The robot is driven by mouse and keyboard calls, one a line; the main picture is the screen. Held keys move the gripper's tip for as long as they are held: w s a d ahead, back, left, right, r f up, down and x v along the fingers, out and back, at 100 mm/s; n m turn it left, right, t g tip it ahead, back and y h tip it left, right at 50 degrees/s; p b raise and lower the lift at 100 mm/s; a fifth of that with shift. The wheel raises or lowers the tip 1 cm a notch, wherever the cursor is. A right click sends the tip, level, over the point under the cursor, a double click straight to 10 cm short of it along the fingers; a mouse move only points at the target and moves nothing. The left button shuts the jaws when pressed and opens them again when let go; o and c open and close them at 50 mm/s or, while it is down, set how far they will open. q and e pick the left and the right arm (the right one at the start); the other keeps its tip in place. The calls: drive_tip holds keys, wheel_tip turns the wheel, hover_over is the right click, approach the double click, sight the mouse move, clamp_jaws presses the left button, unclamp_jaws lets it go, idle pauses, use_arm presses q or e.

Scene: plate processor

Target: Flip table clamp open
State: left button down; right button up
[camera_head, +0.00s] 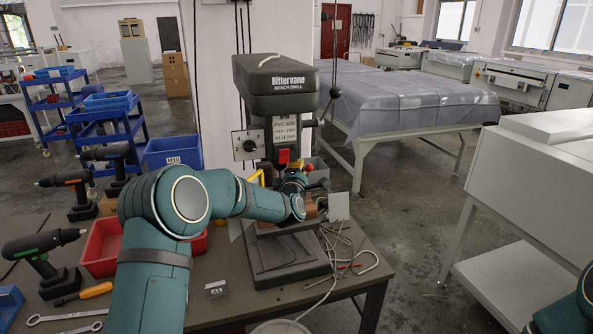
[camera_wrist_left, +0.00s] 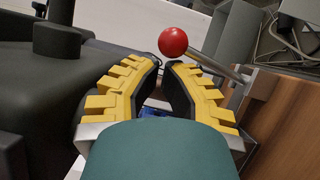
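In the left wrist view, a red ball knob (camera_wrist_left: 173,42) sits on the end of a metal lever (camera_wrist_left: 215,66), which appears to be the clamp's handle. The lever runs right to a fitting beside a brown block (camera_wrist_left: 268,95). My left gripper (camera_wrist_left: 161,65) has yellow-and-black fingers with a narrow empty gap between them. The knob lies just beyond the fingertips, not between them. In the head view, my left arm reaches to the bench drill (camera_head: 276,85). The wrist hides most of the clamp area there. My right gripper is out of view.
The workbench (camera_head: 225,310) holds a red bin (camera_head: 103,247), cordless drills (camera_head: 42,255) and a small metal block (camera_head: 216,289). Cables (camera_head: 345,260) lie right of the drill base (camera_head: 284,262). A pale cabinet (camera_head: 535,170) stands at right. The drill closely borders my left wrist.

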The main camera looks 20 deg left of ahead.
use_arm(q)
drive_tip(key=shift+w+d+r+m+p, duration=0.1)
drive_tip(key=shift+w+d+m+p, duration=0.2)
drive_tip(key=shift+m, duration=0.2)
drive_tip(key=shift+w+d+r+m+g+p, duration=0.15)
drive_tip(key=shift+w+d+m+g+p, duration=0.2)
drive_tip(key=shift+d+m+g+p, duration=0.45)
drive_tip(key=w+d+f+m+g+p, duration=0.2)
drive_tip(key=w+d+m+p, duration=0.1)
drive_tip(key=p, duration=0.7)
drive_tip(key=shift+d+f+m+g+y, duration=0.35)
drive_tip(key=shift+d+m, duration=0.35)
drive_tip(key=shift+m, duration=0.7)
drive_tip(key=shift+w, duration=0.15)
